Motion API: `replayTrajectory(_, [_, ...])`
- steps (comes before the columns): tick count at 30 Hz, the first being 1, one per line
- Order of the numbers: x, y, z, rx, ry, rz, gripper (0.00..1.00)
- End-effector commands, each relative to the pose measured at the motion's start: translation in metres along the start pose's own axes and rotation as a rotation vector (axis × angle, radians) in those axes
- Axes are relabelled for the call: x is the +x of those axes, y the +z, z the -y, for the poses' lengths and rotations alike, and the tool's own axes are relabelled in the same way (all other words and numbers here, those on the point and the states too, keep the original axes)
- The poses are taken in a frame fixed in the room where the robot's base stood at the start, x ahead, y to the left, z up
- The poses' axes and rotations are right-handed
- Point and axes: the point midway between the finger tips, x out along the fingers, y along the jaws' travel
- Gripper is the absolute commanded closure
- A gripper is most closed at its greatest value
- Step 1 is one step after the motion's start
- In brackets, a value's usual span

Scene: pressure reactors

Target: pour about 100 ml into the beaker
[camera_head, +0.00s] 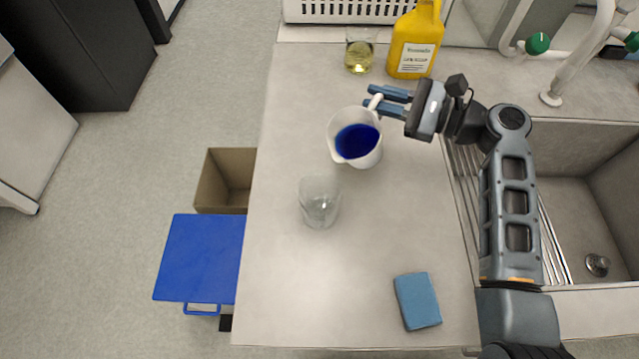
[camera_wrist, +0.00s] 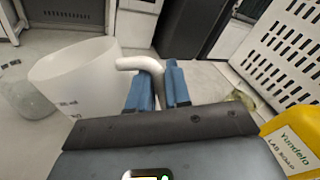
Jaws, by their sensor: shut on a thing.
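A white jug (camera_head: 354,137) holds dark blue liquid. My gripper (camera_head: 376,100) is shut on the jug's handle. In the wrist view the blue fingertips (camera_wrist: 158,90) lie on both sides of the white handle, and the jug (camera_wrist: 75,88) is at the left, looking roughly upright. I cannot tell whether its base is clear of the counter. The clear glass beaker (camera_head: 319,202) stands on the counter in front of and left of the jug, apart from it. It looks empty. It also shows at the left edge of the wrist view (camera_wrist: 22,97).
Behind stand a glass with yellowish liquid (camera_head: 359,56) and a yellow bottle (camera_head: 415,45). A white rack (camera_head: 345,10) is at the back. A blue sponge (camera_head: 417,301) lies at the front right. A sink (camera_head: 585,190) is at the right. The counter (camera_head: 275,290) is clear around the beaker.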

Motion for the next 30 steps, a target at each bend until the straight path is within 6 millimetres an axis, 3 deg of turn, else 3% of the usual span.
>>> replayTrajectory(10, [0.002, 0.040, -0.010, -0.212, -0.001, -0.040, 1.00])
replayTrajectory(30, [0.003, 0.060, -0.013, -0.352, -0.001, -0.069, 1.00])
